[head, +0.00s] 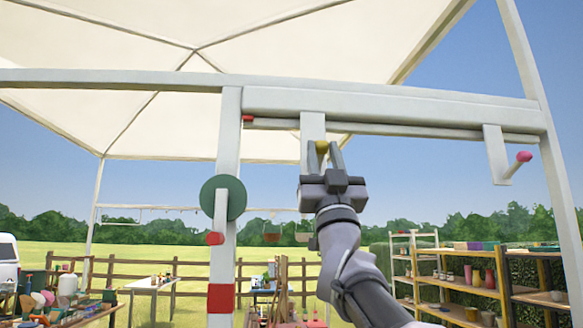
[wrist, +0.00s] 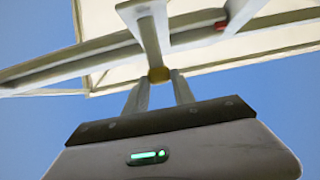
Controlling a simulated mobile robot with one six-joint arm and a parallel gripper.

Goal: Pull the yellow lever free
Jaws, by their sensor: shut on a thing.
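The yellow lever's round end (head: 322,147) shows in the head view at the foot of a short white upright plate (head: 312,124) under the white crossbeam. My gripper (head: 324,152) is raised to it, with its two fingers shut on the yellow end. In the wrist view the yellow end (wrist: 158,75) sits between the fingertips of my gripper (wrist: 158,80), right below the white plate (wrist: 150,35).
A pink knob (head: 523,156) sits on a white bracket at right. A green disc (head: 223,197) with a red-ended handle (head: 215,238) is on the left post. A small red tip (head: 248,118) shows by the beam. Shelves (head: 459,287) stand lower right. Open air surrounds my arm.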

